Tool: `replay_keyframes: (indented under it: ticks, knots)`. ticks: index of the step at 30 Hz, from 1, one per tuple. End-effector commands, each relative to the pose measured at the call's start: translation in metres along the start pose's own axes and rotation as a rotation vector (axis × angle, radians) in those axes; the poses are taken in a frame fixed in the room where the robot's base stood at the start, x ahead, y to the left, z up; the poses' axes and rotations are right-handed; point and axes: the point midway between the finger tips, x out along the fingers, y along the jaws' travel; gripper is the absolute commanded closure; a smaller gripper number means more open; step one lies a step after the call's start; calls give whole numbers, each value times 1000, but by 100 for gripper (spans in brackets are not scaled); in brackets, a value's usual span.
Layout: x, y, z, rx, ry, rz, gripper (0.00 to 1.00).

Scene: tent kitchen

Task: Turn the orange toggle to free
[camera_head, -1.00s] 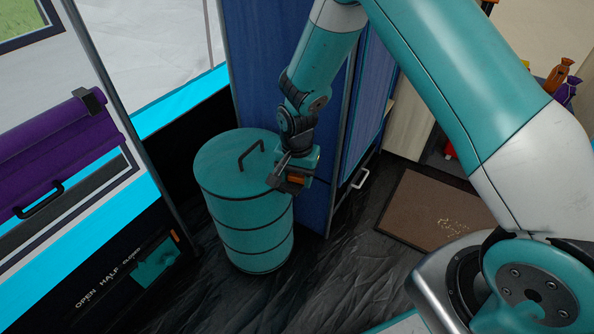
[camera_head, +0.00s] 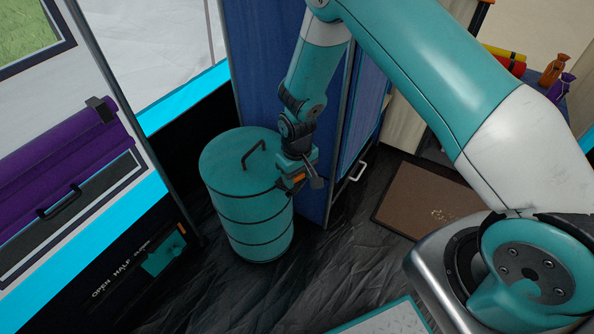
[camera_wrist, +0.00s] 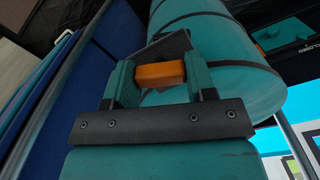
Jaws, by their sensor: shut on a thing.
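My gripper (camera_wrist: 158,78) is shut on an orange block (camera_wrist: 160,74), which I take to be the orange toggle. Its teal fingers press the two ends. A tilted dark grey plate (camera_wrist: 171,43) shows just behind the block; I cannot tell what the block is fixed to. In the head view my gripper (camera_head: 297,184) is at the right side of the teal barrel, in front of the blue divider, with a bit of orange (camera_head: 297,177) showing at it. No free marking is readable.
The teal barrel (camera_head: 250,215) with a handled lid stands close on the left. The blue divider (camera_head: 272,65) rises behind. A panel marked open, half, closed has a teal handle (camera_head: 163,256) and a small orange tab (camera_head: 182,229). A brown mat (camera_head: 415,200) lies right.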

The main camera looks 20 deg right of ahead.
Motion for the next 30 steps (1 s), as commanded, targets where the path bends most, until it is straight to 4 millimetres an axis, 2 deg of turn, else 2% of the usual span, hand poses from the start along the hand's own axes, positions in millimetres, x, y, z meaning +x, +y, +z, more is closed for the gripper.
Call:
replay_keyframes:
  ticks: [6, 15, 30]
  knots:
    - [-2, 0, -1, -172, 2, -1, 73]
    - [-1, 0, -1, -329, 2, -1, 73]
    - [0, 0, -1, -388, 4, -1, 73]
